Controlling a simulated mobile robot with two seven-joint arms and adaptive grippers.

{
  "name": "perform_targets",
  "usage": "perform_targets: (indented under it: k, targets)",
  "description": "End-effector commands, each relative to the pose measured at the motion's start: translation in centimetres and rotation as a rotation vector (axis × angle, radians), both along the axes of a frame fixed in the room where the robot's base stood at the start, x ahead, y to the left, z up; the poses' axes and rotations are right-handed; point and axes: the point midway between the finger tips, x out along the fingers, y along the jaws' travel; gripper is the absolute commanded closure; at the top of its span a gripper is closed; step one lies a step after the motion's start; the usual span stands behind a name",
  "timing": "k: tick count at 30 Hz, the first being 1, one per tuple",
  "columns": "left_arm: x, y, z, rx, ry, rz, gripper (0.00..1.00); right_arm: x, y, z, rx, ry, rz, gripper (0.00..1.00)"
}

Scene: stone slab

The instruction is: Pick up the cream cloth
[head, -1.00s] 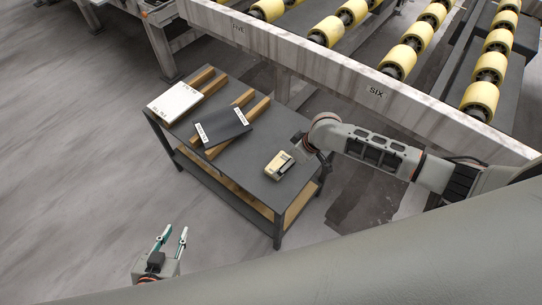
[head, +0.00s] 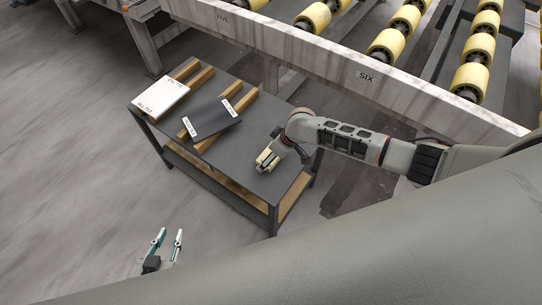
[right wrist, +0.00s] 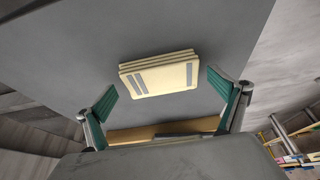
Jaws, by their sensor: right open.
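The cream cloth (head: 267,159) is a folded stack with grey stripes, lying on the dark table near its right end. It shows whole in the right wrist view (right wrist: 160,75), between and beyond the fingertips. My right gripper (right wrist: 165,90) is open, its teal fingers on either side of the cloth in that view and no contact showing. In the head view the right gripper (head: 276,158) is over the cloth and partly hides it. My left gripper (head: 168,242) is open and empty, low at the left, away from the table.
The dark table (head: 238,160) also bears a white slab (head: 162,97) and a dark slab (head: 212,117) with labels, on wooden bars (head: 240,101). A conveyor frame (head: 300,52) with yellow rollers stands behind the table. The floor at the left is clear.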

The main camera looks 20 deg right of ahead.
Motion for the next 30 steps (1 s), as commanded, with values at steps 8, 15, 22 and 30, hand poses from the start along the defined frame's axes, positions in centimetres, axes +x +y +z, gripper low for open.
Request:
perform_targets:
  k: [8, 15, 22, 30]
  targets:
    - [0.1, 0.0, 0.2, -0.001, -0.004, 0.000, 0.75, 0.0, 0.0, 0.0, 0.000, 0.000, -0.001, 0.45]
    - [0.1, 0.0, 0.1, -0.001, -0.002, 0.000, 0.75, 0.0, 0.0, 0.1, 0.000, 0.000, -0.001, 0.45]
    - [0.0, 0.0, 0.4, 0.001, 0.002, 0.000, 0.75, 0.1, 0.0, 1.4, 0.002, -0.001, -0.001, 0.45]
    - [0.3, 0.0, 2.4, 0.001, -0.006, 0.000, 0.75, 0.1, 0.0, 6.7, 0.001, -0.004, 0.001, 0.45]
